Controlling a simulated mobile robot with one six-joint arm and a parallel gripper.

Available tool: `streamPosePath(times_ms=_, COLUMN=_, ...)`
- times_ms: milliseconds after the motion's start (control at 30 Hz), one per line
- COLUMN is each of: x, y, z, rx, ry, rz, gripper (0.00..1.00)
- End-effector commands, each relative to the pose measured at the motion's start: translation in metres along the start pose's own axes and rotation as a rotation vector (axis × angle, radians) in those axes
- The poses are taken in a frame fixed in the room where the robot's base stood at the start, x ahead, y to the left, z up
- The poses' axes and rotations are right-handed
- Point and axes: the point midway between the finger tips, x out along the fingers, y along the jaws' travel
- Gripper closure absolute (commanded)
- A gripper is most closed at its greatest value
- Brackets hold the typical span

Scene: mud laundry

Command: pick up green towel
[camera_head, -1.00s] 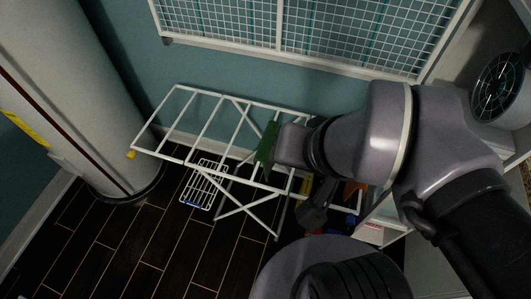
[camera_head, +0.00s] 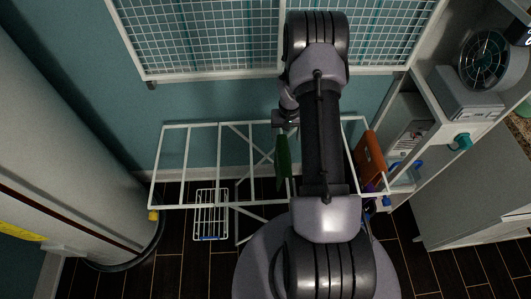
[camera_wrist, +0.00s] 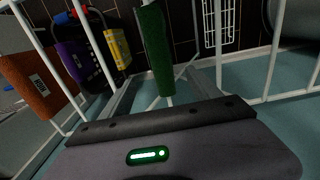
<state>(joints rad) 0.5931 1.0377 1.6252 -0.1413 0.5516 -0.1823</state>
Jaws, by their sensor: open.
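The green towel (camera_head: 283,158) hangs over a bar of the white drying rack (camera_head: 183,165), left of my arm in the head view. It also shows in the wrist view (camera_wrist: 156,52), hanging as a narrow strip just beyond my gripper. My gripper (camera_head: 285,124) is open and near the towel's upper end; part of it is hidden by my arm. In the wrist view, my gripper's grey body and dark front bar fill the bottom. The towel does not appear held; contact cannot be told.
An orange item (camera_head: 370,156) hangs at the rack's right end. Purple (camera_wrist: 72,60) and yellow (camera_wrist: 117,47) items show beyond the rack in the wrist view. A small white wire rack (camera_head: 211,215) is below. A wall grid (camera_head: 205,40), shelves and a fan (camera_head: 484,60) surround the rack.

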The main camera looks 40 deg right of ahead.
Motion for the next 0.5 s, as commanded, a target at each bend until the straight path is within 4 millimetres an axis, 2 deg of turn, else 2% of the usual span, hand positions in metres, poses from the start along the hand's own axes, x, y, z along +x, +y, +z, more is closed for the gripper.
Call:
streamPosePath(times_ms=100, x=0.040, y=-0.001, z=0.002, rx=-0.001, ry=-0.004, rz=0.000, gripper=0.28)
streamPosePath(times_ms=300, x=0.096, y=-0.002, z=0.003, rx=-0.001, ry=-0.004, rz=0.000, gripper=0.28)
streamPosePath(times_ms=500, x=0.116, y=-0.002, z=0.003, rx=-0.001, ry=-0.003, rz=-0.001, gripper=0.28)
